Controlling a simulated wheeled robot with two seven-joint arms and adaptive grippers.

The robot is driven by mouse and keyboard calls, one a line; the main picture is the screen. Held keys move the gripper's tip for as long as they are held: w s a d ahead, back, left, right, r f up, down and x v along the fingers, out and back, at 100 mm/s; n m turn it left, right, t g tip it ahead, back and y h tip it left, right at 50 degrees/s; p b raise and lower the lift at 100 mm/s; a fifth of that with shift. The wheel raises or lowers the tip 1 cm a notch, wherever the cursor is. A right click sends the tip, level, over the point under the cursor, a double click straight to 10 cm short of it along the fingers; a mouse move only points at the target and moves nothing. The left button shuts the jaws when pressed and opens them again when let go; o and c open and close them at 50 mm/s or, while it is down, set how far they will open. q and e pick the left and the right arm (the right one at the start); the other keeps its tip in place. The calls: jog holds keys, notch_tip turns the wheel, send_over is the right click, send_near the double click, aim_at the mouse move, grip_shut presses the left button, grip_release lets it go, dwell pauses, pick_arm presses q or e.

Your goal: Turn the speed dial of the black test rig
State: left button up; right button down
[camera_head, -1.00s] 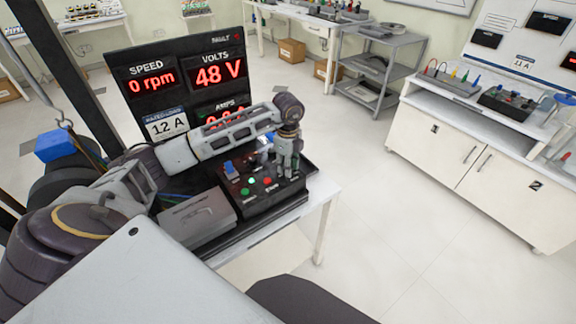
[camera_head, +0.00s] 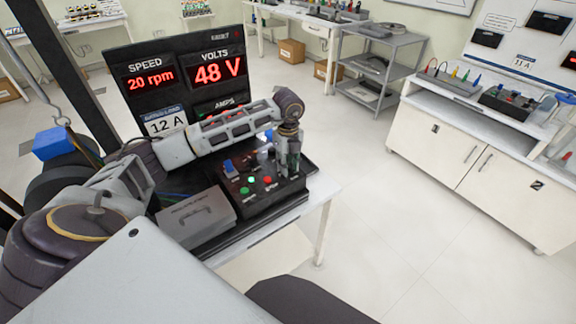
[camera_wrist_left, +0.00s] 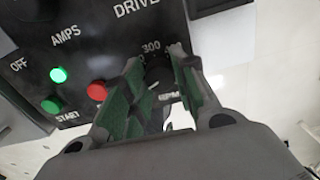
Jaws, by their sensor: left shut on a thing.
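The black test rig's control box (camera_head: 268,201) stands on the bench. It also shows in the wrist view (camera_wrist_left: 98,40), with the labels DRIVE, AMPS, OFF and START. The dark speed dial (camera_wrist_left: 157,74) lies between my left fingers, beside the marks "300" and "RPM"; the fingers hide much of it. My left gripper (camera_head: 288,170) points down at the box's right end and is shut on the dial; it also shows in the wrist view (camera_wrist_left: 157,68). The display panel (camera_head: 160,56) reads SPEED 20 rpm and VOLTS 48 V; my arm hides the AMPS figure. My right gripper is not in view.
A lit green lamp (camera_wrist_left: 58,75), a green START button (camera_wrist_left: 50,106) and a red button (camera_wrist_left: 97,91) sit close left of my fingers. A grey lidded box (camera_head: 195,217) stands left of the control box. Open floor lies to the right.

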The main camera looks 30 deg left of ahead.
pick_arm(q)
jog(key=m, duration=0.3)
jog(key=shift+b, duration=0.35)
jog(key=shift+m+b, duration=0.3)
jog(key=shift+m, duration=1.7)
jog(key=shift+m+b, duration=0.55)
jog(key=shift+m, duration=0.65)
jog(key=shift+w+m, duration=0.1)
jog(key=shift+m, duration=0.6)
jog(key=shift+m+b, duration=0.4)
jog(key=shift+m, duration=1.2)
jog(key=m+b, duration=0.1)
jog(key=m, duration=0.1)
jog(key=shift+m, duration=0.4)
jog(key=shift+m+b, duration=0.35)
jog(key=shift+m, duration=0.85)
jog(key=shift+m+b, duration=0.3)
jog(key=shift+m, duration=1)
jog(key=shift+r, duration=0.1)
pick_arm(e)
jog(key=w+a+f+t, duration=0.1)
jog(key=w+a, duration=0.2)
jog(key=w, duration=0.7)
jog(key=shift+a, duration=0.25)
